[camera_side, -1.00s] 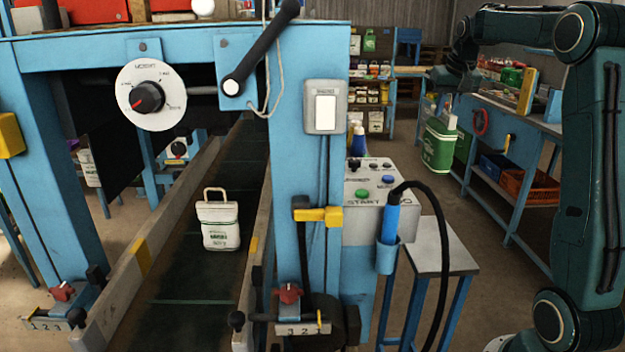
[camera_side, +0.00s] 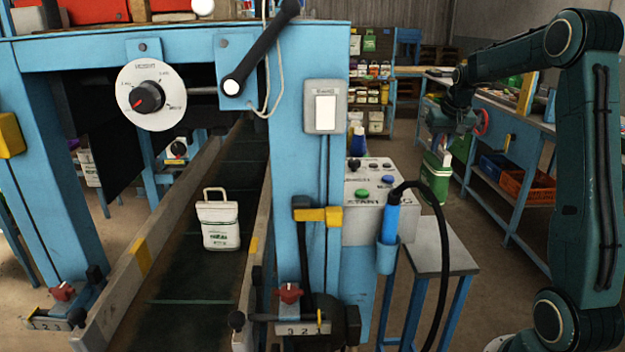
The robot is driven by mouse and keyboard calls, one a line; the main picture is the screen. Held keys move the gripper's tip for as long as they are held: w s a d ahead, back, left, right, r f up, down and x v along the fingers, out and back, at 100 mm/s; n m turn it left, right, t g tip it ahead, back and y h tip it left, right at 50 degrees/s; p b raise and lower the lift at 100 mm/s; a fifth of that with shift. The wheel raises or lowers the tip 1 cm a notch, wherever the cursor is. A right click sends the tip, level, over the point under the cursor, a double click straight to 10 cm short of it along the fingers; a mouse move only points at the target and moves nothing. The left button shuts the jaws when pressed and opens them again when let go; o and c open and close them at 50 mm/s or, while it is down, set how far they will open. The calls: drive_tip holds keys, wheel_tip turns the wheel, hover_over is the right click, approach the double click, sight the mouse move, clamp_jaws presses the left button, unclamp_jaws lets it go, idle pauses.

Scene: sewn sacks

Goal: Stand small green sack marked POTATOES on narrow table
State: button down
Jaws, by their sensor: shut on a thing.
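A small green sack (camera_side: 435,182) with a white upper part hangs from my gripper (camera_side: 442,146), right of centre in the side view. The gripper is shut on the sack's top. The sack is in the air, and any marking on it is too small to read. A narrow table (camera_side: 447,250) with a grey top and blue legs stands nearer the camera, lower in the picture than the sack. Its visible top is bare, with a black cable passing in front of it.
A control box (camera_side: 370,205) with buttons and a blue-handled tool (camera_side: 389,222) adjoin the table's left. A white sack (camera_side: 220,222) stands on the conveyor (camera_side: 195,285) at left. A long blue workbench (camera_side: 510,135) stands behind at right.

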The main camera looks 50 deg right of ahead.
sight(438, 163)
wheel_tip(438, 163, down, 6)
drive_tip(key=shift+r, duration=0.1)
drive_tip(key=shift+f, duration=2.3)
drive_tip(key=c, duration=1.3)
unclamp_jaws()
